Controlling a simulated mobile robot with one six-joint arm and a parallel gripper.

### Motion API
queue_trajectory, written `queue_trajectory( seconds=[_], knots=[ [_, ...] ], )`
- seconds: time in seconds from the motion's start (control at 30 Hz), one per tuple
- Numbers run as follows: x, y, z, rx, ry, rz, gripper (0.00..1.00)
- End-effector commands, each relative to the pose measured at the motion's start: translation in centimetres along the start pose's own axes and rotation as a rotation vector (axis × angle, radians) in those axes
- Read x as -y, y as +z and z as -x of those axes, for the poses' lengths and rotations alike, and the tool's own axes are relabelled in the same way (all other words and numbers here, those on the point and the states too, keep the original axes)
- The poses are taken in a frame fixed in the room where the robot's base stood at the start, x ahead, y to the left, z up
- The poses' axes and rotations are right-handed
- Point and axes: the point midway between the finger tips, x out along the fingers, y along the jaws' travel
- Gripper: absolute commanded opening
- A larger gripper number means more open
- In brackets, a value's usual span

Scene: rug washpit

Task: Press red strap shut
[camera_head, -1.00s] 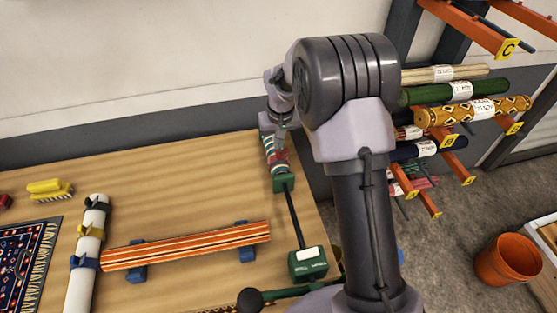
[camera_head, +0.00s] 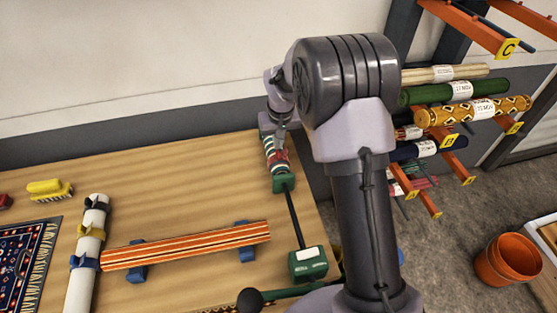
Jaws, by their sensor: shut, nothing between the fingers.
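The red strap (camera_head: 279,156) sits around a rolled, striped green and white bundle (camera_head: 271,149) at the back right of the table. The bundle rests in a green holder (camera_head: 283,183). My gripper (camera_head: 279,140) is shut and empty, pointing down at the bundle beside the strap. The arm partly hides the fingertips, and I cannot tell whether they touch the strap or whether the strap is closed.
An orange striped roll (camera_head: 187,246) lies on blue supports, beside a white roll (camera_head: 88,254) with dark, yellow and blue straps. A yellow brush (camera_head: 48,188) lies at left. A rack with rolled rugs (camera_head: 455,91) stands right. The table's back middle is clear.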

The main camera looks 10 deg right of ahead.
Motion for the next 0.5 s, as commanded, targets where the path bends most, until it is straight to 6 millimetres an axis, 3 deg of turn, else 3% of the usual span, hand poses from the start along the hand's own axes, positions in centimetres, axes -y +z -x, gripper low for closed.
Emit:
queue_trajectory(
  seconds=[0.5],
  knots=[
    [0.00,0.23,-1.07,0.001,0.000,0.000,0.00]
  ],
)
